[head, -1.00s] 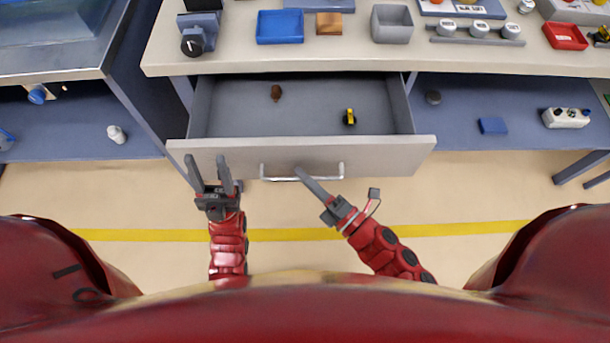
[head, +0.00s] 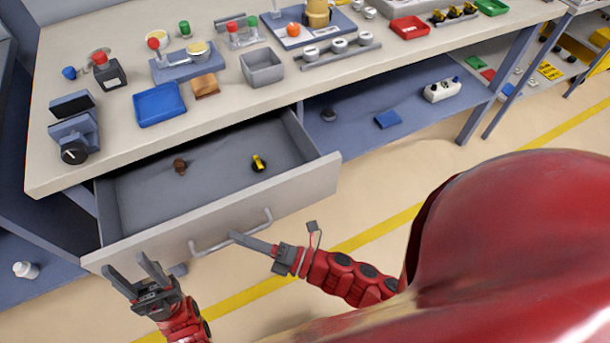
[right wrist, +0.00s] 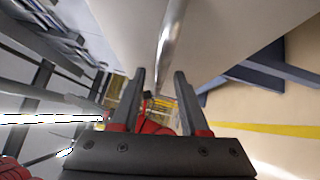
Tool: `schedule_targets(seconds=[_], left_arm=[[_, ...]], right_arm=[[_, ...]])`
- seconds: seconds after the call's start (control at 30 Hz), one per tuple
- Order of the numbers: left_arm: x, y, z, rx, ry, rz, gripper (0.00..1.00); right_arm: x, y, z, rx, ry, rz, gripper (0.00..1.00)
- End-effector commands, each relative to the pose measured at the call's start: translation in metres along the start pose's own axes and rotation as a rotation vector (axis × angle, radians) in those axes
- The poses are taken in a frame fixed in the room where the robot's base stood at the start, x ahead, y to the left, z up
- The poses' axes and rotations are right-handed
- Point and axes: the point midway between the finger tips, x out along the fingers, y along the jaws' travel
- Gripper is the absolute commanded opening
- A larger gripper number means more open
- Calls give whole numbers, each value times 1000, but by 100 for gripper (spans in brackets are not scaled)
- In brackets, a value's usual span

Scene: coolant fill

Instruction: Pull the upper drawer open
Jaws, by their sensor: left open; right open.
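The upper drawer (head: 200,218) stands pulled out from under the bench, with its grey inside showing. A brown piece (head: 180,166) and a yellow-and-black piece (head: 258,163) lie in it. Its silver bar handle (head: 208,249) is on the front panel and also shows in the right wrist view (right wrist: 172,40). My right gripper (head: 236,237) is open at the handle. In the right wrist view the bar lies in line with the gap between the fingers (right wrist: 161,75); contact cannot be told. My left gripper (head: 125,268) is open and empty near the left end of the drawer front.
The bench top (head: 300,85) holds a blue tray (head: 160,104), a grey bin (head: 262,67), a red tray (head: 409,27) and other parts. A lower shelf (head: 360,108) carries a blue block (head: 388,119). The floor ahead of the drawer is clear, with a yellow line.

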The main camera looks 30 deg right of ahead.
Motion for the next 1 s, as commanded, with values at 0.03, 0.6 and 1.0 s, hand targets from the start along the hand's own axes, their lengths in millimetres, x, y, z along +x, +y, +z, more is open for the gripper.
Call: schedule_targets(seconds=[0.03,0.6,1.0], left_arm=[[1,0,0,0,0,0,50],[22,-1,-4,0,0,0,50],[23,-1,-4,0,0,0,50]], right_arm=[[-8,-1,2,0,-8,-6,45],[-129,0,1,2,-8,-8,45],[-162,0,0,1,-2,-2,45]])
